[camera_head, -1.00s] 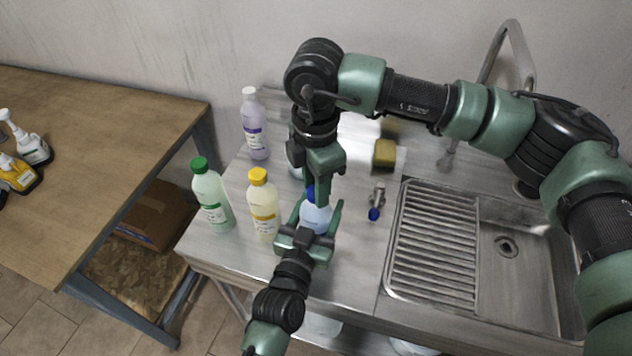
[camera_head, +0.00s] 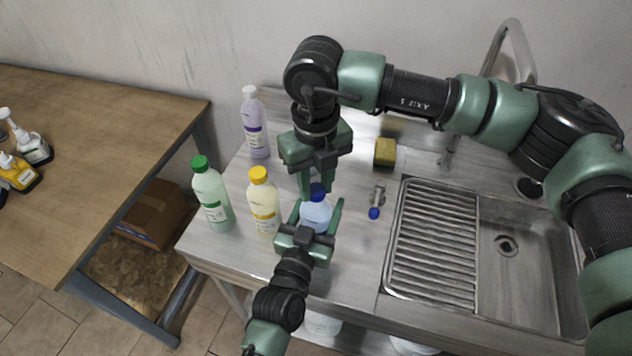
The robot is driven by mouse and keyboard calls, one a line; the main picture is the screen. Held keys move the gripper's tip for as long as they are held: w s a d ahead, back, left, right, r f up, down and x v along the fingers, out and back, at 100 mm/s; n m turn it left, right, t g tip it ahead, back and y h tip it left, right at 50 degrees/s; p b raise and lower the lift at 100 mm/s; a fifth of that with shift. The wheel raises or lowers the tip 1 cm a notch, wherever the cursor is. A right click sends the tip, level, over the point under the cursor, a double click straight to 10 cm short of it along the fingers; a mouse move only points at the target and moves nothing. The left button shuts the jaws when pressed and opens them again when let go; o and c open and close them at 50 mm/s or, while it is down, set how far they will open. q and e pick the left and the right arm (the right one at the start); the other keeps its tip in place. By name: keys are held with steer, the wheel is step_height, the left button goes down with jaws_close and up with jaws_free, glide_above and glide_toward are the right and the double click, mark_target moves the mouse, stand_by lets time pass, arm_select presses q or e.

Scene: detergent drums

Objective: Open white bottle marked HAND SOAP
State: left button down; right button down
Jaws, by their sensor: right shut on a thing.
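A pale bottle (camera_head: 316,214) with a blue cap (camera_head: 318,191) stands upright near the counter's front, left of the sink. It looks bluish-white, and I cannot read its label. My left gripper (camera_head: 317,212) comes from the front, with one finger on each side of the bottle's body, gripping it. My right gripper (camera_head: 316,187) points down from above and is shut on the blue cap, its fingers hiding part of it. The cap is at the bottle's neck; I cannot tell whether it is loose.
A yellow-capped bottle (camera_head: 263,205) and a green-capped bottle (camera_head: 212,198) stand close on the left. A lilac bottle (camera_head: 255,125) stands behind. A yellow sponge (camera_head: 385,152), a small blue-ended metal item (camera_head: 376,205) and the sink (camera_head: 510,250) are on the right.

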steer(key=n, duration=1.4)
steer(key=shift+n, duration=0.4)
steer(key=n, duration=0.4)
steer(key=shift+n, duration=0.3)
steer(key=n, duration=0.7)
steer(key=shift+r, duration=0.1)
steer(key=n, duration=0.9)
steer(key=shift+n, duration=0.4)
steer(key=shift+r, duration=0.2)
